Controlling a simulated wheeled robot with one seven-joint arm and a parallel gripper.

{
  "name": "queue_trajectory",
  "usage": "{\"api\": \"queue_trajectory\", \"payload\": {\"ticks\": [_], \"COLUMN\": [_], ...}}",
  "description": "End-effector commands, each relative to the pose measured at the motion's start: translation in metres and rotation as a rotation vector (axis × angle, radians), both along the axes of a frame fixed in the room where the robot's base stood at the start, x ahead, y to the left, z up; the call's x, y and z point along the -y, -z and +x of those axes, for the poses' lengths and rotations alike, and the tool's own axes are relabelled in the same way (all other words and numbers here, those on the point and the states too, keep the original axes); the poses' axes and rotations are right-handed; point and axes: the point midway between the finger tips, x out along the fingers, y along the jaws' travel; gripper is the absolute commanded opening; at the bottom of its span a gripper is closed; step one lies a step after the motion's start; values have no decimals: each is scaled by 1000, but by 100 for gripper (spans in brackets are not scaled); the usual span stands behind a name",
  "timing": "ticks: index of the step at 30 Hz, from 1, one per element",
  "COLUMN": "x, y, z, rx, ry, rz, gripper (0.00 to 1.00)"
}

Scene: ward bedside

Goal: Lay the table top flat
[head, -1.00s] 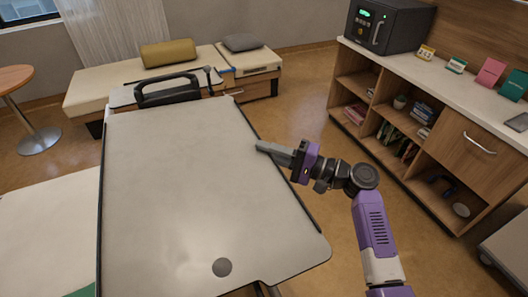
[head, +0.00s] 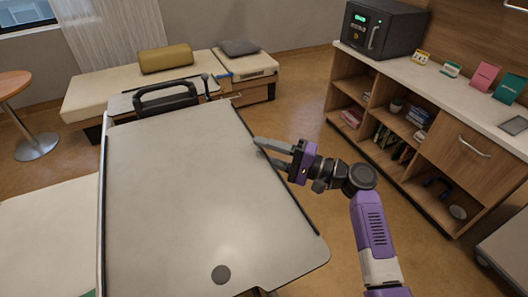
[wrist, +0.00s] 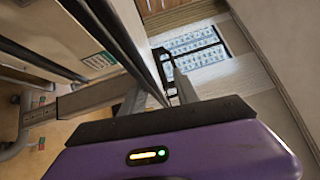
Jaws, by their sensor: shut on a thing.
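The table top (head: 180,190) is a large pale grey panel with dark edges, filling the left and middle of the head view. It looks sloped, though its exact angle is hard to tell. My gripper (head: 257,147) is at the panel's right edge, with one finger over the top face and the other partly hidden at the edge. It is shut on that edge. In the wrist view the panel's edge (wrist: 122,42) runs down to the fingers as a dark strip.
A dark handle (head: 168,100) stands behind the panel. A bed with a mustard bolster (head: 166,55) is at the back. A wooden shelf unit (head: 400,150) with a black safe (head: 385,32) stands to the right. Open floor lies between panel and shelves.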

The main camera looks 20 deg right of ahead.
Motion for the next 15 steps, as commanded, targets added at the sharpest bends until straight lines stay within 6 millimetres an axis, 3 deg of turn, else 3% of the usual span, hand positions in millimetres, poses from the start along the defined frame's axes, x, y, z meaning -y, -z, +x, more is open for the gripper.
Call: {"api": "queue_trajectory", "payload": {"ticks": [15], "x": [2], "y": [2], "z": [-3], "rx": [0], "ry": [-2], "rz": [2], "gripper": [29]}}
